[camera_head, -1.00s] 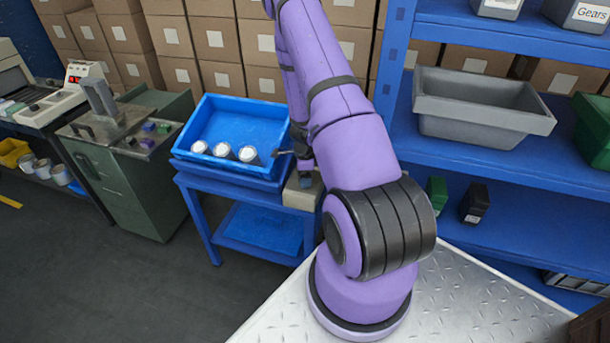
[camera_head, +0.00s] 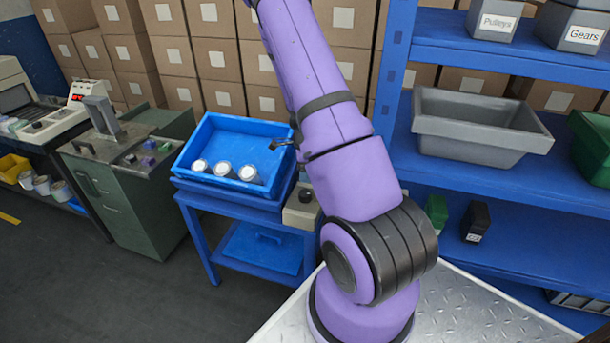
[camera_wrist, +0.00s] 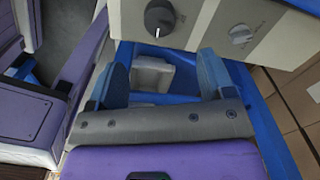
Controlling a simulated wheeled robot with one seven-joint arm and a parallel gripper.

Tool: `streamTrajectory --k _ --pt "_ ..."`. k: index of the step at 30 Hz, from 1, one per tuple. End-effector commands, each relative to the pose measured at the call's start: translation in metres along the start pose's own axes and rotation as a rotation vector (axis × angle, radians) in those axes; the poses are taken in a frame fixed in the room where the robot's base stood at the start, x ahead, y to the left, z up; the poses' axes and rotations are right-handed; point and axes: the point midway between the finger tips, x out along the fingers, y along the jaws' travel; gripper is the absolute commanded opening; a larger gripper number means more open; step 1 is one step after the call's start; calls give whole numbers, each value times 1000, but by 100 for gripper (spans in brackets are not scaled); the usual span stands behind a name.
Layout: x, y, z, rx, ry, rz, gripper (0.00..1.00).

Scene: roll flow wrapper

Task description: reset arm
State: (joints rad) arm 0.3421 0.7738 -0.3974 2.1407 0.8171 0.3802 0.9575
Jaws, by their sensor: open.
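My gripper (camera_wrist: 165,78) shows in the wrist view with its two blue fingers spread apart. Nothing is held between them. Beyond the gap lie a whitish block-like part (camera_wrist: 150,75) and a blue surface. A pale box with a black knob and a grey knob (camera_wrist: 159,18) fills the top of that view, close beyond the fingertips. In the head view my purple arm (camera_head: 345,150) stretches up from its base and hides most of the gripper. A small dark part shows beside the arm at the blue tray's right side; I cannot tell what it is.
A blue tray (camera_head: 240,128) with three white-topped cans (camera_head: 222,169) sits on a blue stand, left of my arm. A pale box (camera_head: 300,207) stands beside it. A blue shelf (camera_head: 500,180) with a grey bin (camera_head: 478,125) is at the right. Cartons line the back.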

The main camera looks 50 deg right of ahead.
Motion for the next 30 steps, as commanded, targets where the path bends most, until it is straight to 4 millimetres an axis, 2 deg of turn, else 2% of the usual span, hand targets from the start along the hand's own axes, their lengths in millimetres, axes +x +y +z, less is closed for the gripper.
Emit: streamTrajectory --k 16,19,23,30 --pt "0 0 0 0 0 0 75" --pt "-6 0 5 -18 -9 -3 75" --pt "-31 4 24 -106 -44 -18 75" --pt "-112 26 77 -405 -139 -71 75"
